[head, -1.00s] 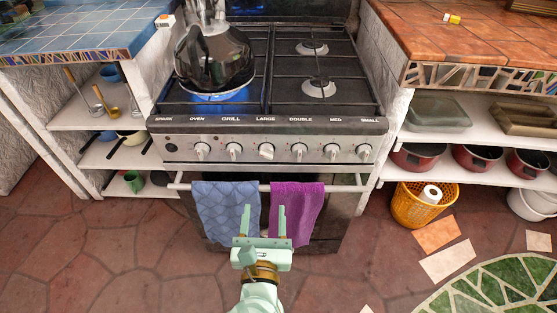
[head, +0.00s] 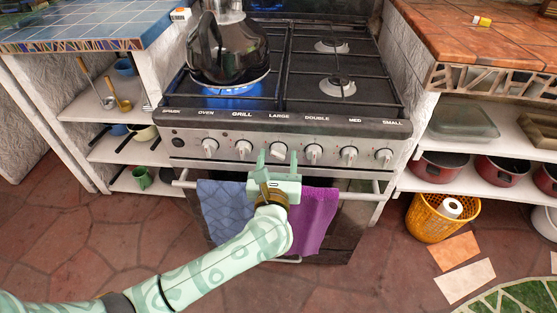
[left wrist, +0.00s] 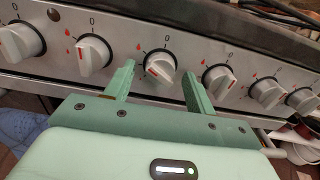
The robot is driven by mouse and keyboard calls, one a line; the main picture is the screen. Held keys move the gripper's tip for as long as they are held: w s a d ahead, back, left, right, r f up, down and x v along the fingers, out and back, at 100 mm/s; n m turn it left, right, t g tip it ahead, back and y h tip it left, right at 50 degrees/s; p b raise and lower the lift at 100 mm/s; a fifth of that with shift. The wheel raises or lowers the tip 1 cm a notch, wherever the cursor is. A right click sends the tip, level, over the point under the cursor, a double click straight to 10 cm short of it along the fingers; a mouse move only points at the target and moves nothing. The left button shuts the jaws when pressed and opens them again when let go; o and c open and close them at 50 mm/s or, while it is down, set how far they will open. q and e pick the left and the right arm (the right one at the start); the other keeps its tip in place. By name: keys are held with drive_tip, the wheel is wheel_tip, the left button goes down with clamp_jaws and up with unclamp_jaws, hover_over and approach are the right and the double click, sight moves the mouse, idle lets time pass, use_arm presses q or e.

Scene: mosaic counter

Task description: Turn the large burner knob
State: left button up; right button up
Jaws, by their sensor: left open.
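The large burner knob (head: 278,149), white with a red mark, is the third from the left on the oven's front panel, under the word LARGE. It also shows in the left wrist view (left wrist: 160,67), turned at a different angle from the knob to its right. My left gripper (head: 278,158) is open in front of it. In the left wrist view, the fingertips (left wrist: 158,75) lie on either side of the knob with gaps visible. I cannot tell whether either finger touches it. My right gripper is not in view.
Neighbouring knobs (head: 243,149) (head: 313,154) stand close on both sides. A dark kettle (head: 232,52) sits over a blue flame (head: 232,89). Below the panel, a handrail (head: 350,187) carries a blue towel (head: 224,210) and a purple towel (head: 314,215).

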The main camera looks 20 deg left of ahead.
use_arm(q)
drive_tip(key=shift+w, duration=0.1)
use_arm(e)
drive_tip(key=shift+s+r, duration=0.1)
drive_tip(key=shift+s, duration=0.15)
